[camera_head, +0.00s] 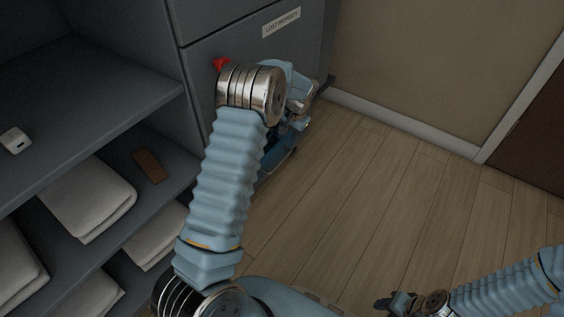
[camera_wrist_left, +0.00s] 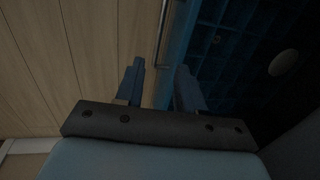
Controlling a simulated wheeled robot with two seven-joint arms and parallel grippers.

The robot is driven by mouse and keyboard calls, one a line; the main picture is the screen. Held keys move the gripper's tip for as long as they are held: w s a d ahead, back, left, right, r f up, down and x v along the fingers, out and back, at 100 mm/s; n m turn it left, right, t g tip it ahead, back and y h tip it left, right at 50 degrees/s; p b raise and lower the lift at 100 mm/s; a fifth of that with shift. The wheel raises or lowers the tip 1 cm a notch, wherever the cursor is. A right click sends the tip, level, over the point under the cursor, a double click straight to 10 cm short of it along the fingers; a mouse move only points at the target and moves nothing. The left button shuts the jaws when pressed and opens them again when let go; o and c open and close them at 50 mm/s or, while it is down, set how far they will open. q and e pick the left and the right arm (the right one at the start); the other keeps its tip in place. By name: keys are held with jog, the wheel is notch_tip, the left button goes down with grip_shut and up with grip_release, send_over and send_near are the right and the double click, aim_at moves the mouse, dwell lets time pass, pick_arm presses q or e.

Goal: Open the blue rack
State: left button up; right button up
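The blue rack (camera_wrist_left: 225,45) fills the right of the left wrist view, dark and with a grid-like inside. A thin metal bar (camera_wrist_left: 163,30), apparently its handle, runs along its left edge. In the head view, only a small dark blue part of the rack (camera_head: 283,160) shows, below my left gripper (camera_head: 298,112); my arm hides most of it. In the left wrist view, the left gripper's fingers (camera_wrist_left: 159,78) are apart, with the bar's end in line with the gap; contact cannot be told. My right gripper (camera_head: 400,303) is low at the right, away from the rack.
A grey cabinet with a "LOST PROPERTY" label (camera_head: 282,22) stands behind my left arm. Open shelves (camera_head: 80,85) at the left hold folded towels (camera_head: 88,198), a brown block (camera_head: 150,166) and a small white item (camera_head: 15,140). The wood floor (camera_head: 390,190) at the right is clear.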

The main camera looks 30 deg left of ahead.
aim_at(281, 161)
pick_arm(q)
jog(key=f, duration=0.4)
jog(key=a+f+b, duration=0.1)
jog(key=f, duration=0.3)
jog(key=a+f, duration=0.1)
jog(key=f, duration=0.3)
jog(key=shift+a+f+b, duration=0.2)
jog(key=shift+f+b, duration=0.1)
jog(key=shift+b, duration=0.05)
jog(key=shift+c, duration=0.2)
grip_shut()
